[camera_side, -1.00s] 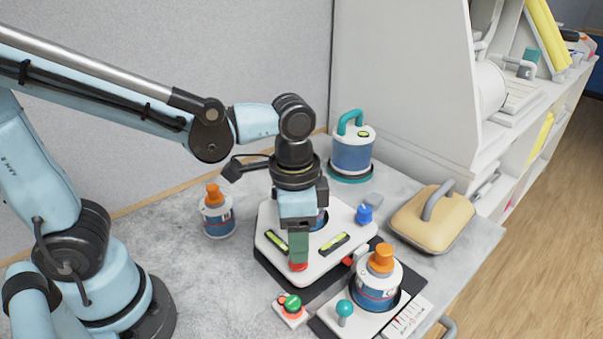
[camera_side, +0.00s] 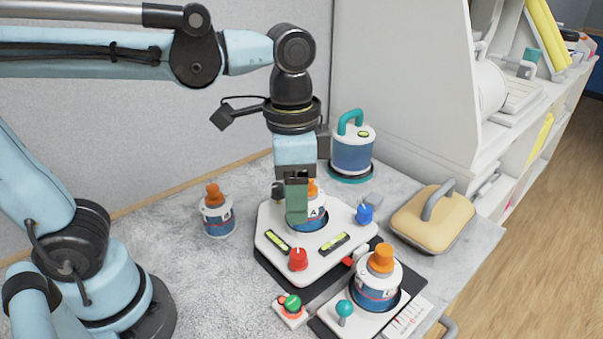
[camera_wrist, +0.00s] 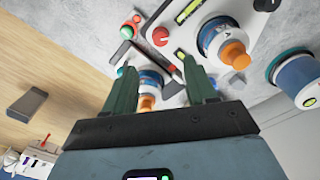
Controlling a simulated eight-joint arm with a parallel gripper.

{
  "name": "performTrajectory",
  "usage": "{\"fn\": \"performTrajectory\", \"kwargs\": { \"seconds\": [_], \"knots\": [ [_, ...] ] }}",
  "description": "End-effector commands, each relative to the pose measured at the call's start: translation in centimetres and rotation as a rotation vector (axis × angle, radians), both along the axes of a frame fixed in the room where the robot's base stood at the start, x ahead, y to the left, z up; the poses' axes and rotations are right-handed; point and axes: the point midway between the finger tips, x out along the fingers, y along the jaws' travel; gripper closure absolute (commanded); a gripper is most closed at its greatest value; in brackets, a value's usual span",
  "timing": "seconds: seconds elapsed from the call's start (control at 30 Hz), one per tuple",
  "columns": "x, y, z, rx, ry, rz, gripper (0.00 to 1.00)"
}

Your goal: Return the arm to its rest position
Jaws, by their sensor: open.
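My gripper (camera_side: 296,205) is above the white plate (camera_side: 275,222) in the side view, pointing down. Its green fingers are apart and hold nothing in the wrist view (camera_wrist: 165,88). Behind the fingers, a blue-and-white bottle with an orange cap (camera_side: 313,217) sits in the plate, partly hidden by a finger. A red knob (camera_side: 298,259) on the plate's front is below the fingers and apart from them. A blue knob (camera_side: 364,214) is at the plate's right corner.
A second orange-capped bottle (camera_side: 378,281) sits in a smaller base at front right. Another bottle (camera_side: 217,214) stands at left. A teal-handled canister (camera_side: 352,150) is at the back. A tan lidded block (camera_side: 432,217) lies at right. The left counter is mostly clear.

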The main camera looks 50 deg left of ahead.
Motion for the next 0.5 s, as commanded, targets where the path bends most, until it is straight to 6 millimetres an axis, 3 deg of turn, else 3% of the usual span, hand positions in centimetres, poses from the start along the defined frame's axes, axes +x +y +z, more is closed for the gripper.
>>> {"fn": "performTrajectory", "kwargs": {
  "seconds": [0.17, 0.5],
  "knots": [
    [0.2, 0.9, -0.4, -0.015, -0.042, 0.051, 0.44],
    [1.5, 8.2, -3.6, -0.138, -0.430, 0.468, 0.44]
  ]
}}
